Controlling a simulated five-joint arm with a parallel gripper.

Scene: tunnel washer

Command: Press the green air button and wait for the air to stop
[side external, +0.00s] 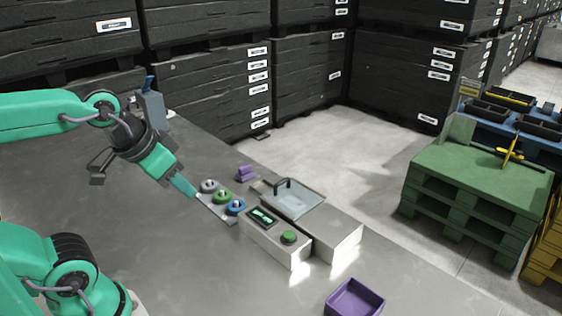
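The green air button (289,237) is a round dome on top of a light grey control box (275,245). A small dark display with lit green marks (263,216) sits beside it on the box. My gripper (184,187) points down and right, its teal tip just left of the small rack and apart from the button. I see nothing held at the tip. I cannot tell from this angle whether the jaws are open or shut. Behind the control box is the washer, a grey box with a clear lid (296,203) and a dark handle.
A rack with grey, green and blue round pieces (236,207) stands between my gripper and the control box. Purple pieces (246,172) lie behind it. A purple tray (355,298) is at the front right. The grey table (190,255) is clear in front.

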